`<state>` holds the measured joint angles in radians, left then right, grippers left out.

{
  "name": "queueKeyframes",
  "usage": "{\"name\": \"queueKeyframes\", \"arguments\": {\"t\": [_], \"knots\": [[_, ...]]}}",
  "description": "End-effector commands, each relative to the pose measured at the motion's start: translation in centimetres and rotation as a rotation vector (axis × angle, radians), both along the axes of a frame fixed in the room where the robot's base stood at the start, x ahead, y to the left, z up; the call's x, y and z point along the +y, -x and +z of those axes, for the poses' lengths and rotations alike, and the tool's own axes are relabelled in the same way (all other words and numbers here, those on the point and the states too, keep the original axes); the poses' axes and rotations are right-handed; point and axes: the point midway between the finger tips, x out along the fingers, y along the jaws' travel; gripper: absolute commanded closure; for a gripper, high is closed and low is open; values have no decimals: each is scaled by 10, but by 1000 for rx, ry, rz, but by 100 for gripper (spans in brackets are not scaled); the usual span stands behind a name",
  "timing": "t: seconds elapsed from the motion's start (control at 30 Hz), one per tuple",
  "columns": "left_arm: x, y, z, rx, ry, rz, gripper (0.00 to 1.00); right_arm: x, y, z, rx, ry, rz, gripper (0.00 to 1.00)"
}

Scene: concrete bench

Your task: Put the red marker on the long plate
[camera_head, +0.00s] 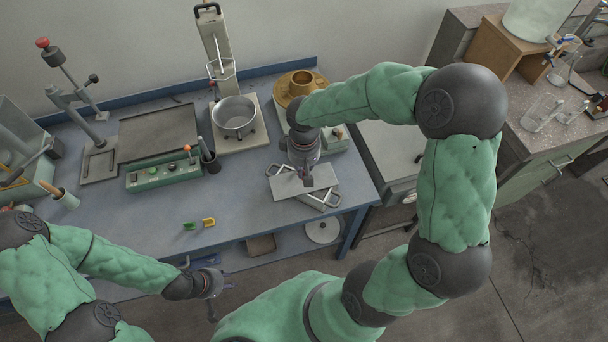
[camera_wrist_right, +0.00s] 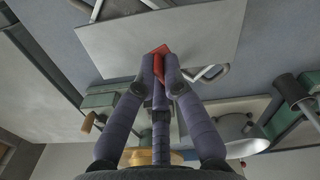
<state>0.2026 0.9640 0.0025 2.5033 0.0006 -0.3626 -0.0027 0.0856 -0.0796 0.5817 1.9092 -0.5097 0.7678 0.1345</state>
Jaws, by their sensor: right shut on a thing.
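My right gripper (camera_head: 307,182) is over the long grey plate (camera_head: 288,187), which sits on a crossed-leg metal stand near the bench's front right. In the right wrist view, the fingers (camera_wrist_right: 161,62) are shut on the red marker (camera_wrist_right: 160,49). Only a short red part of the marker shows between the fingertips, against the plate (camera_wrist_right: 215,28); I cannot tell whether it touches the plate. In the head view the marker is hidden. My left gripper (camera_head: 221,300) is empty, its fingers spread, low in front of the bench.
A green and a yellow small piece (camera_head: 208,222) lie near the bench's front edge.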

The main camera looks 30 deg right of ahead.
Motion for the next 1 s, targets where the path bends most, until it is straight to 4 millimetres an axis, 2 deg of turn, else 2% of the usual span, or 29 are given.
{"name": "queueKeyframes", "arguments": {"t": [0.17, 0.33, 0.77, 0.8, 0.87, 1.0], "knots": [[0, 0, -5, 0, 0, 0, 68, -5, -8, -14, 2, -1, -2, 100], [0, 0, -16, 0, 0, 0, 68, -4, -7, -39, 1, 0, 1, 100], [0, 0, -19, 0, 0, 0, 68, -4, -7, -44, 0, 0, 0, 100], [0, 0, -18, 0, 0, 0, 68, -4, -7, -44, 0, 0, 0, 84], [0, 0, -18, 0, 0, 0, 68, -4, -7, -43, 0, 0, 0, 67], [0, 0, -18, 0, 0, 0, 68, -4, -6, -44, 1, 0, 0, 66]]}}
